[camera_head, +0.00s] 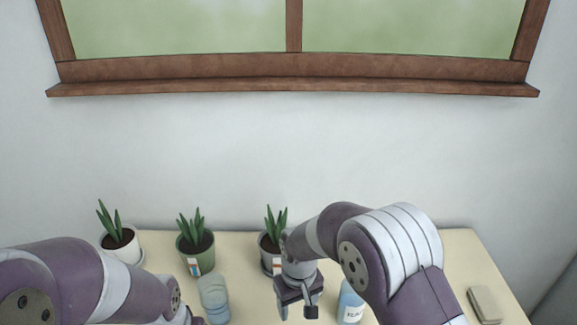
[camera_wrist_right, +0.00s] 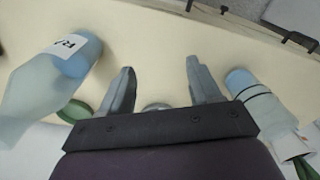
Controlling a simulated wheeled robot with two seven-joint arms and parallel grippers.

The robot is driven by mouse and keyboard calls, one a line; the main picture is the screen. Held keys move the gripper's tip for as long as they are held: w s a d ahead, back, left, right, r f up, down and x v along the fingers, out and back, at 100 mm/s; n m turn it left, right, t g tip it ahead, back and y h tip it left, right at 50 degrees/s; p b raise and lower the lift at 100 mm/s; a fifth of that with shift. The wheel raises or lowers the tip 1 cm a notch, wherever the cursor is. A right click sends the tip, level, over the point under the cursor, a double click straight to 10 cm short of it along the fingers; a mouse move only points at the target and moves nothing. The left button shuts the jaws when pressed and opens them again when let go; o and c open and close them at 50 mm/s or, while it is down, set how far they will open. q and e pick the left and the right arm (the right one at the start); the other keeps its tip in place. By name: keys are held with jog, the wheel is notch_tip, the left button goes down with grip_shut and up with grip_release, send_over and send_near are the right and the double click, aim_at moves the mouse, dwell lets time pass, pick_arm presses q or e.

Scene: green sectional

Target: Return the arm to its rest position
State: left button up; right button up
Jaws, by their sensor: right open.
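My right gripper (camera_head: 298,308) is over the table in front of the dark plant pot, pointing down. In the right wrist view its two fingers (camera_wrist_right: 160,88) are spread apart with nothing between them. A blue bottle with a white label (camera_head: 350,304) stands to the right of the gripper in the head view. A blue bottle with a label (camera_wrist_right: 72,55) also shows in the right wrist view, left of the fingers. My left arm (camera_head: 90,285) comes in from the left; its gripper is not clearly seen.
Three potted plants, white (camera_head: 121,243), green (camera_head: 197,254) and dark (camera_head: 268,252), line the back of the cream table (camera_head: 455,250). A bluish cylindrical container (camera_head: 213,298) stands between the arms. A beige block (camera_head: 485,304) lies at the right. A windowsill (camera_head: 293,87) is above.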

jog(key=s+d+r+m, duration=0.2)
jog(key=s+d+r, duration=0.1)
jog(key=s+d, duration=0.4)
jog(key=s+d+r+m+t, duration=0.1)
jog(key=s+d+r+m, duration=0.1)
jog(key=s+d, duration=0.5)
jog(key=shift+d+r+m, duration=0.3)
jog(key=shift+d+r, duration=0.55)
jog(key=shift+d, duration=0.3)
jog(key=shift+s, duration=0.1)
